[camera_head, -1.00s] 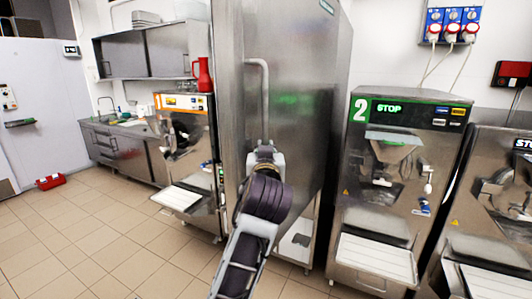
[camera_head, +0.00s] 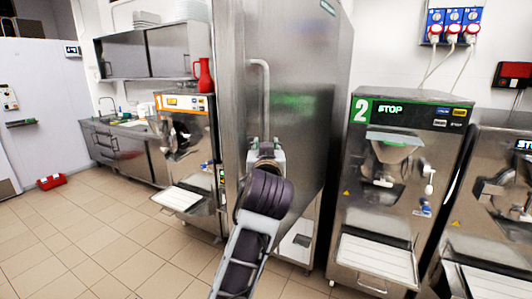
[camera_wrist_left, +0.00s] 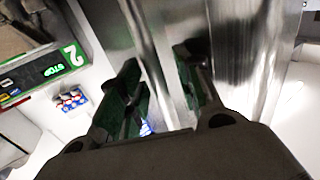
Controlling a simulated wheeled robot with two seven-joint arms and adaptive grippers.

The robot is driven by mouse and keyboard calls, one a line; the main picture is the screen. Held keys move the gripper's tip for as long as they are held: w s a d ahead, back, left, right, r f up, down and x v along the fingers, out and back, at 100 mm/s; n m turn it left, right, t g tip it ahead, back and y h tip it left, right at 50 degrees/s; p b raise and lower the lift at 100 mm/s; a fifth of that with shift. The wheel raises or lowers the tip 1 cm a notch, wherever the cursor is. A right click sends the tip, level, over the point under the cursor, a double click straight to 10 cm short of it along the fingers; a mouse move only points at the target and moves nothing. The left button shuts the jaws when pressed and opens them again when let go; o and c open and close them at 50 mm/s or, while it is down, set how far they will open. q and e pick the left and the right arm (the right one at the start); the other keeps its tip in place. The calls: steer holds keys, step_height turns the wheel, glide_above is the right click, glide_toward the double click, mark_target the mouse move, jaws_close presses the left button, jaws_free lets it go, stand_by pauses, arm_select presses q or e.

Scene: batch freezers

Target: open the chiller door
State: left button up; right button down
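The chiller is the tall steel cabinet (camera_head: 305,110) in the middle of the head view, and its door looks shut. A long vertical bar handle (camera_head: 266,92) stands on its front. My left gripper (camera_head: 264,148) is at the lower part of this handle, and my own wrist partly hides it. In the left wrist view, the green-padded fingers (camera_wrist_left: 160,85) stand apart, with a bright steel strip between them that looks like the handle. I cannot tell whether the pads touch it. My right gripper is not in view.
Batch freezer 1 (camera_head: 190,140) stands left of the chiller, with a red jug (camera_head: 203,75) on top. Batch freezer 2 (camera_head: 392,190) stands on the right, with another machine (camera_head: 500,210) beside it. Tiled floor (camera_head: 110,240) is open at front left.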

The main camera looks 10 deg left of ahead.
mark_target(266, 117)
arm_select(q)
steer(key=shift+r, duration=4.5)
jaws_close()
